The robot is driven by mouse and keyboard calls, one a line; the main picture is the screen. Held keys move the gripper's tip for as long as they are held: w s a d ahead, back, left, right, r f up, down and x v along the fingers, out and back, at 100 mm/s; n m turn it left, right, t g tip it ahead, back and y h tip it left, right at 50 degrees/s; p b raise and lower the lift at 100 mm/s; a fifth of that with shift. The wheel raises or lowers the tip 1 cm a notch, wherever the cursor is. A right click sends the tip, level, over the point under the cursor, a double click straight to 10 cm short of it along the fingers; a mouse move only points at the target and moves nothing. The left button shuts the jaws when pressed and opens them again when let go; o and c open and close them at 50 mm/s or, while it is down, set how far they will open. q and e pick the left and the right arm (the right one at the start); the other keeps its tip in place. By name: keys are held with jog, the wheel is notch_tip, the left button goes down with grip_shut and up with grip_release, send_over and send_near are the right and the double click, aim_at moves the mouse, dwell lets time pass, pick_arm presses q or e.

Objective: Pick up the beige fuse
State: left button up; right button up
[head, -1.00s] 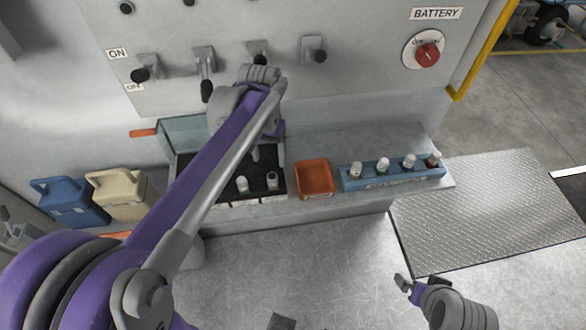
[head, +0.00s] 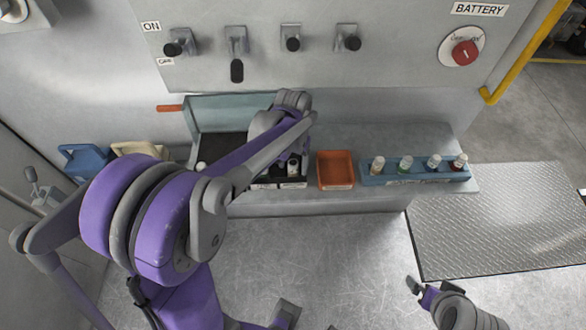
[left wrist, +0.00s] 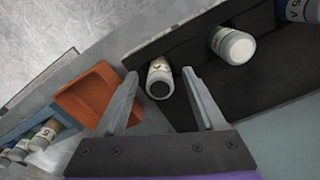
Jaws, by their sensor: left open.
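A fuse with a pale, beige-looking band and a dark end (left wrist: 160,78) lies in the black tray (left wrist: 145,52). It is between the spread fingers of my left gripper (left wrist: 160,73), near the tips, and is not clamped. A fuse in the tray also shows in the head view (head: 293,166), just below my left wrist. The left fingertips are hidden in the head view. A second fuse with a greenish band (left wrist: 232,45) lies farther right in the tray. My right gripper (head: 422,290) is low over the floor, away from the fuses; its jaw gap is unclear.
An orange bin (head: 335,170) stands right of the tray. Beyond it a blue rack (head: 415,178) holds several upright fuses. A teal lid (head: 235,108) rises behind the tray. Wall switches (head: 293,40) are above. Blue (head: 85,160) and beige (head: 138,148) containers stand at left.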

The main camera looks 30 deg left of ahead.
pick_arm(q)
grip_shut()
dwell(0.3)
